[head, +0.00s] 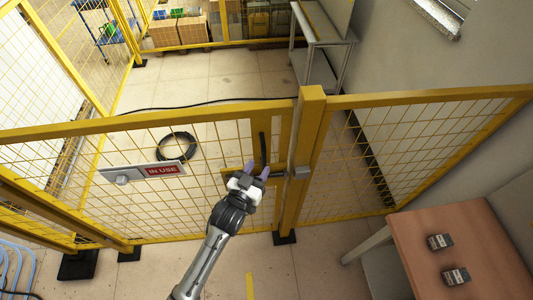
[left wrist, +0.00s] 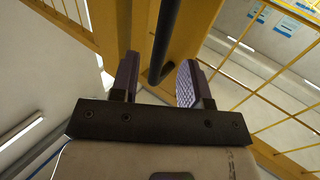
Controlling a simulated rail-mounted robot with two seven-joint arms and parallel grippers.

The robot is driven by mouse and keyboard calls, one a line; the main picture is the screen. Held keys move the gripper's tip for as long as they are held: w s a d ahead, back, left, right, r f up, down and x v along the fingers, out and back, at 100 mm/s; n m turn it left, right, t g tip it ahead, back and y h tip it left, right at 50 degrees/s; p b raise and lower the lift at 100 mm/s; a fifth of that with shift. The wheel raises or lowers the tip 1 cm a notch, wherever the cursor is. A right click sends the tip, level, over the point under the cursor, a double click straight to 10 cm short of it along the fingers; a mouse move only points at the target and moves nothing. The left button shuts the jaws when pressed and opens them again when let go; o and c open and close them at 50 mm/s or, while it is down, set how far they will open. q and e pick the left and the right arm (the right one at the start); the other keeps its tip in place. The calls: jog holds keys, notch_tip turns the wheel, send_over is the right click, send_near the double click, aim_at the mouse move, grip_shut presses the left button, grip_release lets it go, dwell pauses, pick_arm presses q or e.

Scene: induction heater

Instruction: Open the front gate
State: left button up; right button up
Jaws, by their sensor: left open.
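The front gate (head: 204,122) is a yellow-framed mesh panel and looks shut against the yellow post (head: 306,120). A black bar handle (head: 263,148) stands upright on the gate's right edge, with a latch (head: 302,172) beside it. My left gripper (head: 257,170) is open at the lower end of the handle. In the left wrist view, the handle (left wrist: 165,40) runs between the two open fingers (left wrist: 160,78), with a gap to each pad. Whether the fingers reach fully around it is unclear. My right gripper is in neither view.
An "IN USE" sign (head: 161,170) hangs on the gate. A wooden table (head: 430,225) with two small dark boxes stands at the lower right. Behind the gate, a black cable coil (head: 176,146) and a grey bench (head: 325,42) show; the floor is mostly clear.

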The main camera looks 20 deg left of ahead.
aim_at(263, 161)
pick_arm(q)
jog(key=shift+x, duration=3.05)
jog(key=shift+c, duration=0.2)
grip_shut()
